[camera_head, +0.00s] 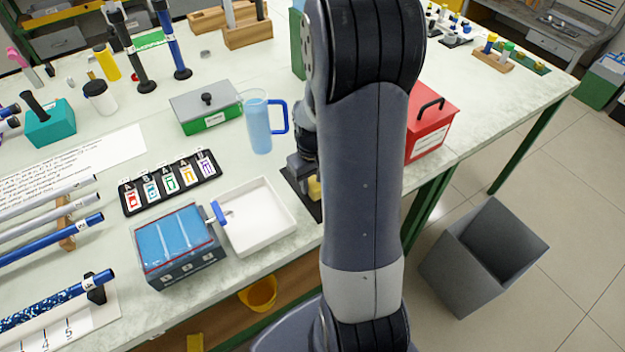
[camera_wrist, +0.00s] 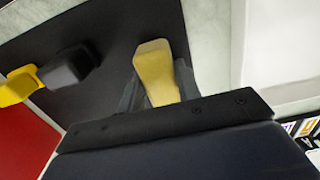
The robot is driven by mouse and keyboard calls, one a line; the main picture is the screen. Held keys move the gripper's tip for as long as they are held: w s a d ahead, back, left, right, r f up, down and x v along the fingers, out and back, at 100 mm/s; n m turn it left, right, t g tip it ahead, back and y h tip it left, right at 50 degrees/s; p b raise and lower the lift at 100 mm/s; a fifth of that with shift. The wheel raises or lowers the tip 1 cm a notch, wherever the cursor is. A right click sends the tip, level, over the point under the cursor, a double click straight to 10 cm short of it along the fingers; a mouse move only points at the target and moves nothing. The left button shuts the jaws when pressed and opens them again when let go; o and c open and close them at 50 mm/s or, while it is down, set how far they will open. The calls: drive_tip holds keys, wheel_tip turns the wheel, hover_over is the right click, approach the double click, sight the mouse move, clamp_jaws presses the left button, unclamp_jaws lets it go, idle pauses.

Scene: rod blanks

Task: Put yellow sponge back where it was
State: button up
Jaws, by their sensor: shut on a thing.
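The yellow sponge (camera_wrist: 157,72) stands between the two fingers of my gripper (camera_wrist: 160,92) in the wrist view, and the fingers are shut on its sides. It also shows in the head view as a small yellow patch (camera_head: 314,187) beside my arm. A black mat (camera_wrist: 110,30) lies behind and below it; its edge shows in the head view (camera_head: 297,192). I cannot tell whether the sponge touches the mat. My arm hides most of the gripper and part of the mat in the head view.
A yellow and black object (camera_wrist: 65,68) is on the mat to the left in the wrist view. A red box (camera_head: 430,125) stands right of my arm. A white tray (camera_head: 258,235), a blue jug (camera_head: 257,130) and a grey-lidded green box (camera_head: 205,105) stand left. A grey bin (camera_head: 480,255) is on the floor.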

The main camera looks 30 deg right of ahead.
sight(312, 180)
drive_tip(key=shift+f, duration=0.15)
drive_tip(key=o, duration=0.4)
drive_tip(key=shift+f, duration=0.1)
drive_tip(key=o, duration=0.5)
wheel_tip(312, 180, up, 12)
drive_tip(key=shift+r+p, duration=0.25)
drive_tip(key=shift+p, duration=0.05)
drive_tip(key=shift+f, duration=0.1)
